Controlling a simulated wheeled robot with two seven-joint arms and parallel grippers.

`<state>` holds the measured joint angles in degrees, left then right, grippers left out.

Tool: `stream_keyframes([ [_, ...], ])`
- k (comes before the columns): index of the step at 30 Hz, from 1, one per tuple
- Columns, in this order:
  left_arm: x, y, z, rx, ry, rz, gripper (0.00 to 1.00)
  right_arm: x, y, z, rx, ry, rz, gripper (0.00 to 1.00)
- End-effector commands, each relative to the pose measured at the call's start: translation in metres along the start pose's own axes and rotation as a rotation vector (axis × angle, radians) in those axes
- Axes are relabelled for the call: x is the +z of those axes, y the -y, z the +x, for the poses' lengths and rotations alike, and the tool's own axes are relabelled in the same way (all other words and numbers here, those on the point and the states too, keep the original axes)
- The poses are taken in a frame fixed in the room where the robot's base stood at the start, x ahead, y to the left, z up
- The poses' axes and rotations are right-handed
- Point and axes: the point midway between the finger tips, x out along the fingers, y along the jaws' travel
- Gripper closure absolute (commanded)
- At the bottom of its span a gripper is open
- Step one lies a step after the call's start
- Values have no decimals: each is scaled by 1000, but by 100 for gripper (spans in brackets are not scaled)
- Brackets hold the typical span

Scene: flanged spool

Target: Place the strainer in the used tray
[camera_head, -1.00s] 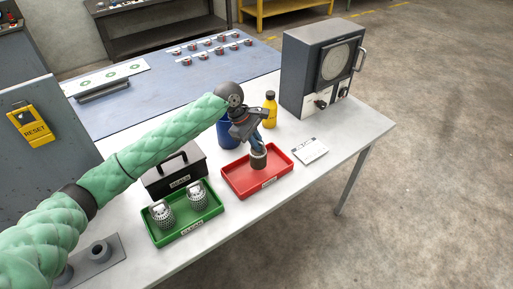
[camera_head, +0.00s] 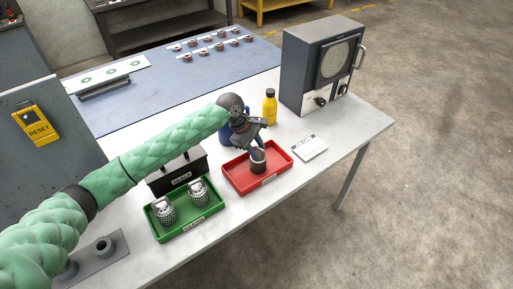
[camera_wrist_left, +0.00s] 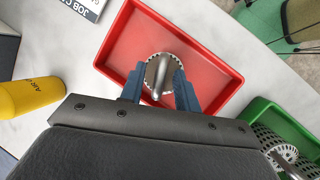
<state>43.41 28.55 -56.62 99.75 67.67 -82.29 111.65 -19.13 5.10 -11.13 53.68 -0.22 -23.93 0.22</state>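The strainer (camera_head: 258,163), a small dark, round cup, is at the red tray (camera_head: 239,184), near the tray's right side. My left gripper (camera_head: 258,149) points down from above with its blue fingers on either side of it. In the left wrist view the strainer (camera_wrist_left: 165,71) shows a perforated round top with a metal bar across it, and the fingertips close against its sides. I cannot tell for sure whether its base touches the tray floor. My right gripper is not in view.
A green tray (camera_head: 190,231) with two perforated strainers (camera_head: 198,193) stands in front left. A white card (camera_head: 310,148) lies right of the red tray.

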Motion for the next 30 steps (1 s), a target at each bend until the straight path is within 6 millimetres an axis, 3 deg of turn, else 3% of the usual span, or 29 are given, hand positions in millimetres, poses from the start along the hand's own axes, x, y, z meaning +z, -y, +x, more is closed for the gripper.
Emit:
stream_keyframes([
  [7,0,0,-1,0,0,0,68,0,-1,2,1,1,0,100],
  [11,-1,0,-11,2,-1,0,68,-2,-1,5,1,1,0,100],
  [19,-1,0,-60,3,-1,2,68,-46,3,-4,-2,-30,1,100],
  [24,-1,0,-91,2,-1,1,68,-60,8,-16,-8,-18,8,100],
  [30,0,0,-113,1,1,1,68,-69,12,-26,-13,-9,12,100],
])
